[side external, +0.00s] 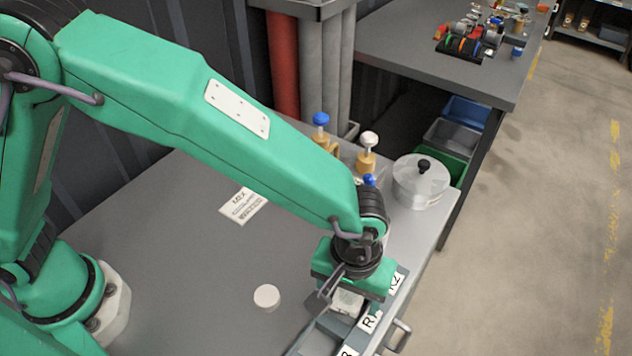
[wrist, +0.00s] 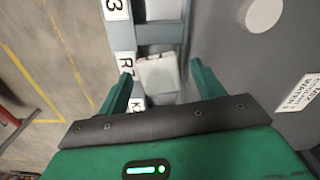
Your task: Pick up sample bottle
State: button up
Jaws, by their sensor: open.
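The likely sample bottle is a pale, translucent squarish piece (wrist: 158,73) in a slot of the grey labelled rack (wrist: 158,33). It also shows under my gripper in the side view (side external: 347,303), partly covered. My gripper (wrist: 160,70) is open, with one green finger on each side of the bottle in the wrist view. In the side view my gripper (side external: 350,295) points down over the rack. I cannot tell whether the fingers touch the bottle or how far down they reach.
A white round disc (side external: 267,297) lies on the grey bench left of the rack. A printed card (side external: 243,205) lies farther back.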

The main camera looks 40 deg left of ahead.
jog(key=c, duration=1.1)
jog(key=shift+o, duration=0.2)
jog(key=shift+r, duration=0.2)
notch_tip(320, 180, up, 10)
jog(key=shift+f, duration=0.15)
dwell(0.3)
